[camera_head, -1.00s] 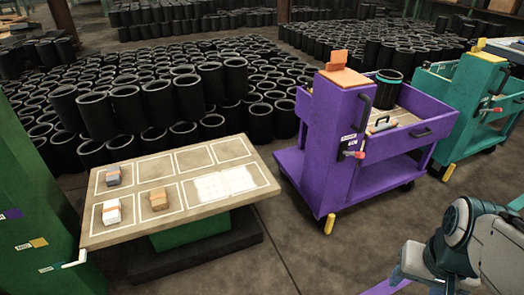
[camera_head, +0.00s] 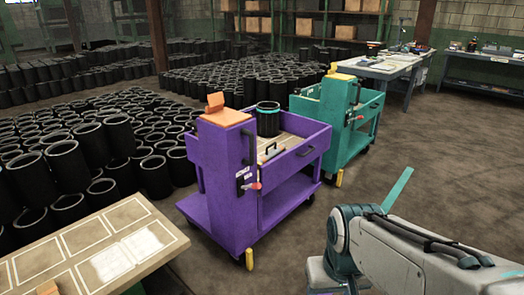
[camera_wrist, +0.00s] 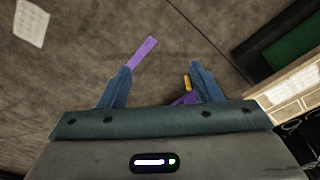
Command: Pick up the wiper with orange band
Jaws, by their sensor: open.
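The worktable (camera_head: 123,213) with white-outlined slots stands at the lower left of the head view, cut off by the frame. Only the top of one tan-orange folded bundle (camera_head: 48,290) shows at the bottom edge; whether it has an orange band I cannot tell. A light, white-lined surface (camera_wrist: 290,92) shows at the right of that view, apart from the fingers.
A purple cart (camera_head: 222,165) stands mid-view with a black sleeve (camera_head: 268,122) in it. A teal cart (camera_head: 335,115) stands behind it. Many black sleeves (camera_head: 100,140) fill the left floor. Workbenches (camera_head: 390,66) stand at the back right. The right floor (camera_head: 450,150) is clear.

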